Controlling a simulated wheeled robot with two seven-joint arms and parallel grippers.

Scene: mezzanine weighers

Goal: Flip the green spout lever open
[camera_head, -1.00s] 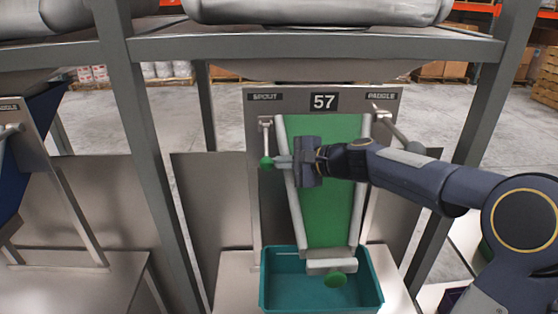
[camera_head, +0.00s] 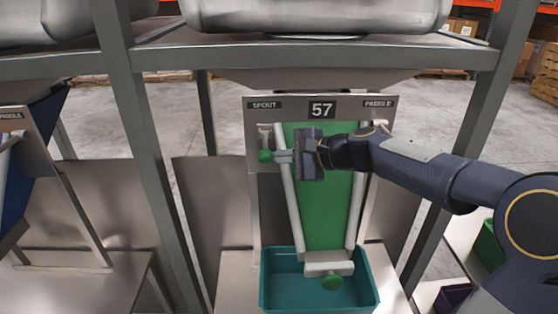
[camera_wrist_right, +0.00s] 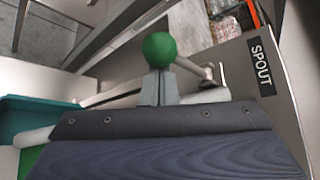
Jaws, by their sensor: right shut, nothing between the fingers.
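The spout lever has a round green knob (camera_head: 265,156) and hangs from a pivot below the SPOUT label, left of the green chute. In the right wrist view the knob (camera_wrist_right: 159,49) stands right at the fingertips, with its metal rod running right to the pivot. My right gripper (camera_head: 284,157) reaches across the chute from the right. Its fingers (camera_wrist_right: 158,90) are shut with nothing between them, and their tips appear to touch the knob. My left gripper is in neither view.
The panel marked 57 (camera_head: 321,109) carries a PADDLE label at right; my right arm covers the paddle lever. Grey frame posts (camera_head: 150,150) stand on both sides.

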